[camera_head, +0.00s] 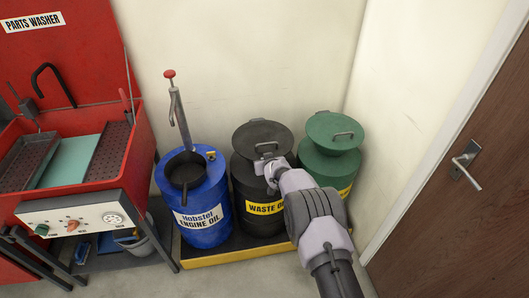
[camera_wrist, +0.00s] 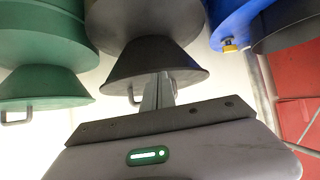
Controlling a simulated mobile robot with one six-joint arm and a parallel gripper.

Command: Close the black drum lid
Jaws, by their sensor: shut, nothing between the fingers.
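The black drum (camera_head: 262,205) with a "WASTE OIL" label stands between a blue and a green drum. Its round black lid (camera_head: 262,133) lies about flat over the flared top, with a handle at its front edge; no gap shows. The lid's flared underside and rim (camera_wrist: 150,65) also show in the wrist view, which looks upside down. My gripper (camera_head: 268,168) is at the front edge of the lid, near the handle. In the wrist view its fingers (camera_wrist: 158,88) are shut and empty, overlapping the rim. I cannot tell if they touch it.
The green drum (camera_head: 325,165) stands close on the right, with a similar lid and handle. The blue engine oil drum (camera_head: 205,205) with a hand pump is on the left. A red parts washer (camera_head: 140,150) stands further left. The drums sit on a yellow-edged platform (camera_head: 215,257); walls are close behind.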

